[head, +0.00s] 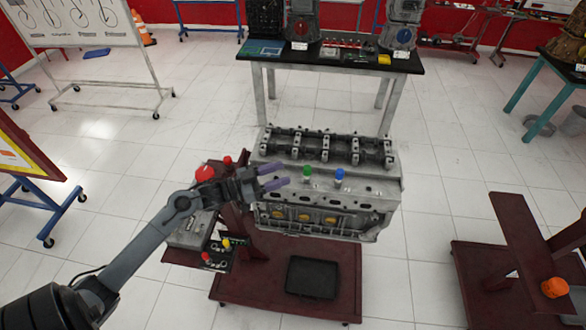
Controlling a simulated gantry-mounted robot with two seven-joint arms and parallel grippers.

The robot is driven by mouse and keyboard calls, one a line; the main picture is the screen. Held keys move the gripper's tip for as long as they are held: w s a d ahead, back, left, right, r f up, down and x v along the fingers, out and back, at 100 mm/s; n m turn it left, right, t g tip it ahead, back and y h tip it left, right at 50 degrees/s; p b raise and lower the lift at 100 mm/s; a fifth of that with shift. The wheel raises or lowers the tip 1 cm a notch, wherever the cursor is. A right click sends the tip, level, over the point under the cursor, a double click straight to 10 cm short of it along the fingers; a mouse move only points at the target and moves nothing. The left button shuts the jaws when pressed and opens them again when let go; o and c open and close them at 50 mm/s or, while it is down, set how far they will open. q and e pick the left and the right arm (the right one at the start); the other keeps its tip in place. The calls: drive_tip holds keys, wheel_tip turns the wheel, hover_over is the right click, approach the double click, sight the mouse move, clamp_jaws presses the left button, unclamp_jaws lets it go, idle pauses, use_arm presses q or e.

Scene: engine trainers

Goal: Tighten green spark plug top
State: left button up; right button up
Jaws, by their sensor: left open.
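The green spark plug top (307,172) stands on the upper face of the grey engine block (360,188). A blue spark plug top (339,175) stands just to its right. My left gripper (273,176) comes in from the left, open and empty. Its two purple fingertips point right, towards the green top, with a gap between them and it. Whether the fingertips are level with the top cannot be told from this one view. My right gripper is not in view.
The engine sits on a dark red stand (235,290) with a black tray (311,277) on its base. A side shelf holds small red and yellow-topped parts (207,258). A workbench (330,62) stands behind, another dark red stand (470,275) at right. White floor lies between.

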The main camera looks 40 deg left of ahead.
sight(307, 170)
use_arm(q)
drive_tip(key=d+n+g+y+p, duration=0.25)
drive_tip(key=d+n+y, duration=0.95)
drive_tip(key=y, duration=0.7)
drive_tip(key=shift+n, duration=0.5)
drive_tip(key=x, duration=0.6)
drive_tip(key=p+x, duration=0.1)
drive_tip(key=x, duration=0.2)
drive_tip(key=shift+s+a+r, duration=0.1)
drive_tip(key=shift+s+a, duration=0.2)
drive_tip(key=shift+a, duration=0.15)
drive_tip(key=shift+x, duration=0.9)
clamp_jaws()
